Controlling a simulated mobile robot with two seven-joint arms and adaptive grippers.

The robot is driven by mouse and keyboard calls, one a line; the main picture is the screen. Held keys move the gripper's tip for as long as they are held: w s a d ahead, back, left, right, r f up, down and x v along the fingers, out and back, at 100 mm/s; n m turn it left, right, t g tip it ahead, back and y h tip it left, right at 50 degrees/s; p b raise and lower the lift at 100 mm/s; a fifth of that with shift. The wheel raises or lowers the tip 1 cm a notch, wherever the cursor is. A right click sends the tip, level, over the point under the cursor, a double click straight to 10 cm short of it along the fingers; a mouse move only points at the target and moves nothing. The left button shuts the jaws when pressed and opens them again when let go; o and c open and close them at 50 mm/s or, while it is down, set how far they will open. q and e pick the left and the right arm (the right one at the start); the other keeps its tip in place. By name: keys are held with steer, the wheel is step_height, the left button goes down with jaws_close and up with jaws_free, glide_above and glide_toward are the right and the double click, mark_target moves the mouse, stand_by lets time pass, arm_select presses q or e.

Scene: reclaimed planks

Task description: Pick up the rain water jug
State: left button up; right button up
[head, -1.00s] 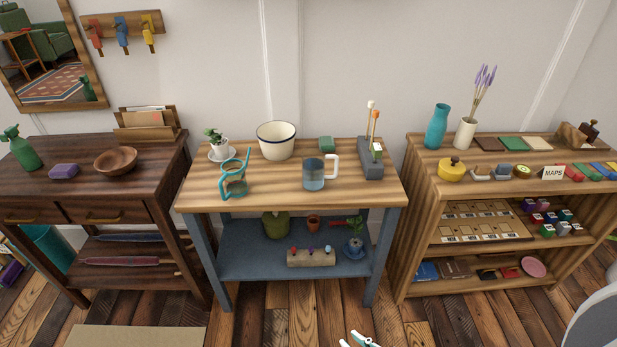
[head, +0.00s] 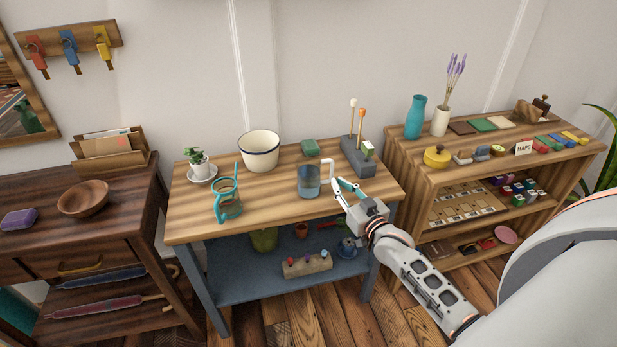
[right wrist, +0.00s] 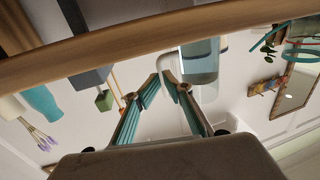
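A clear jug (head: 308,181) with bluish water and a white handle stands upright on the workbench (head: 270,205). It also shows in the right wrist view (right wrist: 200,62), upside down. No label tells me which one holds rain water. My right gripper (head: 337,191) is open and empty, just right of the white-handled jug, with its fingertips near the handle. In the right wrist view its fingertips (right wrist: 163,80) are apart, with the handle beyond them. My left gripper is out of view.
A white enamel pot (head: 259,152), a potted plant (head: 197,163) and a green block (head: 309,147) stand behind the jugs. A grey holder (head: 357,157) with upright sticks is close behind my right gripper. The bench's front middle is clear.

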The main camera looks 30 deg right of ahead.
mark_target(331, 177)
steer(key=w, duration=0.2)
steer(key=w+f, duration=0.1)
steer(key=w, duration=0.1)
steer(key=shift+b, duration=0.35)
steer(key=shift+w, duration=0.7)
steer(key=shift+c, duration=0.4)
jaws_close()
steer(key=shift+r, duration=0.15)
